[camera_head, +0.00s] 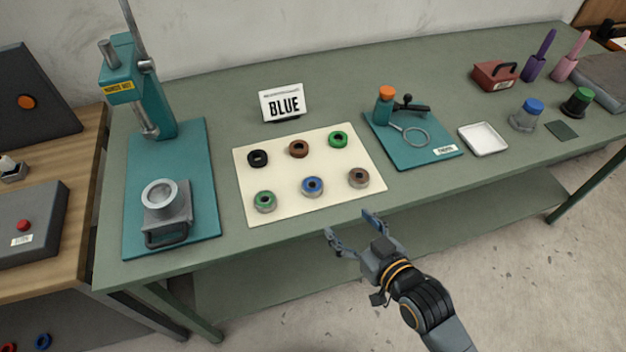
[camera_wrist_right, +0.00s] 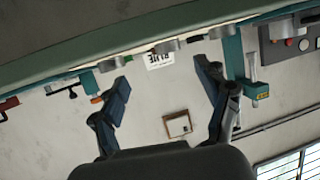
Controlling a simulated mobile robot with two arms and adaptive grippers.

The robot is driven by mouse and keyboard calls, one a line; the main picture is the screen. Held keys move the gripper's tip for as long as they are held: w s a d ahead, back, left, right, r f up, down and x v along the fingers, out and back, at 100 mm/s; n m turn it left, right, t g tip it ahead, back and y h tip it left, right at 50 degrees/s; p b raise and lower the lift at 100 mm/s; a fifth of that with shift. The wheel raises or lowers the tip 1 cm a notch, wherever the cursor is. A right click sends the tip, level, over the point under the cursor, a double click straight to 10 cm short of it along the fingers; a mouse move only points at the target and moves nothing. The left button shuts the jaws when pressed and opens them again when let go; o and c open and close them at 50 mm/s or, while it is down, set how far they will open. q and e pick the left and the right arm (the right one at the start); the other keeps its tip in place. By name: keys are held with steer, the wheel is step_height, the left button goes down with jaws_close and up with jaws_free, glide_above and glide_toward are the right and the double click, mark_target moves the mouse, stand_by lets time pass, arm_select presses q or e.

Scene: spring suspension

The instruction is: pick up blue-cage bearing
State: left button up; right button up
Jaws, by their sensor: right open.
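The blue-cage bearing (camera_head: 312,187) lies flat on the cream mat (camera_head: 240,180), in the middle of the front row. A green-cage bearing (camera_head: 265,202) is to its left and a brown-cage bearing (camera_head: 359,178) to its right. My right gripper (camera_head: 349,224) is open and empty, in front of the table edge and apart from the bearings. The upside-down right wrist view shows its two spread fingers (camera_wrist_right: 163,82). Grey bearing rims show there along the table edge, but their cage colours are hidden. My left gripper is not in view.
Black, brown and green rings (camera_head: 338,139) form the back row. A sign reading BLUE (camera_head: 283,102) stands behind the mat. A teal press (camera_head: 150,90) is at left, a teal board (camera_head: 410,150) and white tray (camera_head: 483,139) at right. The table's front edge is near my gripper.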

step_height(320, 180, up, 2)
steer(key=a, duration=0.1)
steer(key=p, duration=0.1)
glide_toward(313, 186)
steer(key=x, duration=0.2)
steer(key=shift+w+f, duration=0.15)
steer(key=shift+w, duration=0.25)
steer(key=shift+x, duration=0.8)
steer(key=shift+p+x, duration=0.75)
steer(key=shift+x, duration=1.6)
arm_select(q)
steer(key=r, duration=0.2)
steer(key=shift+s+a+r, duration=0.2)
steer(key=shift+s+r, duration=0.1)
arm_select(e)
steer(key=shift+s+a, duration=0.1)
steer(key=shift+a, duration=0.05)
steer(key=shift+c, duration=0.3)
steer(key=c, duration=1.3)
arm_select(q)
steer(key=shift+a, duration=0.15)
arm_select(e)
steer(key=shift+c, duration=0.2)
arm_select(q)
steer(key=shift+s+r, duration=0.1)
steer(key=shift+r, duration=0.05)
arm_select(e)
steer(key=shift+r, duration=0.2)
